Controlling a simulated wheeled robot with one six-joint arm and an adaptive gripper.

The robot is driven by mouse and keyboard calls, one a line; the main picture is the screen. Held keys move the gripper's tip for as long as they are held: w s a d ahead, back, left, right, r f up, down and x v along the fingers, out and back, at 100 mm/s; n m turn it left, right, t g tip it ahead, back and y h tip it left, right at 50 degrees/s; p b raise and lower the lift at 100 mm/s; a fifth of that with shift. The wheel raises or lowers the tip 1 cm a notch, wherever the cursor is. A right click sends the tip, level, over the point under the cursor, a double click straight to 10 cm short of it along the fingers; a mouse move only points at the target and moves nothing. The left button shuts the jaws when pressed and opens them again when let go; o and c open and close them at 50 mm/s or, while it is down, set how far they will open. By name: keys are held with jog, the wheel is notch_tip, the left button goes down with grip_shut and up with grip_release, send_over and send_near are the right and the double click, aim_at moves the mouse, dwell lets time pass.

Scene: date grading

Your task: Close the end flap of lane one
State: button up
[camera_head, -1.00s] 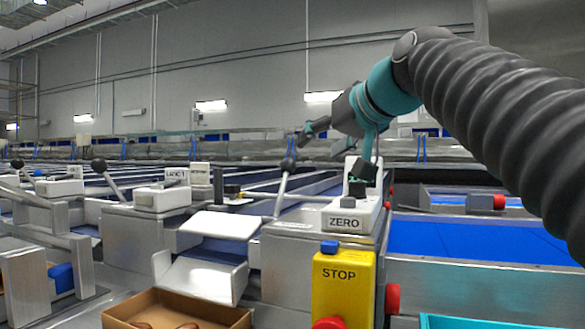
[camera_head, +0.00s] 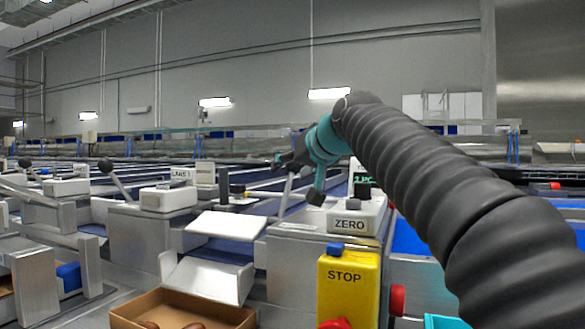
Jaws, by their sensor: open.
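A white flap plate (camera_head: 228,225) stands tilted over a blue belt end, above a white chute (camera_head: 208,278). The "LANE 1" sign (camera_head: 179,174) is on a white box just behind and left of them. One lever (camera_head: 286,192) rises from the housing right of the flap; its black knob is now hidden by my gripper. Another black-knobbed lever (camera_head: 114,177) leans at the left of the sign. My gripper (camera_head: 300,178) is open at the top of the right lever, one finger low on its right side. I cannot tell whether it touches.
A "ZERO" box (camera_head: 349,224) stands close right of and below my gripper. In front is a yellow STOP post (camera_head: 346,285) with a red button. A cardboard box (camera_head: 180,310) with brown dates sits below the chute.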

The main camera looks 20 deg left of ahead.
grip_shut()
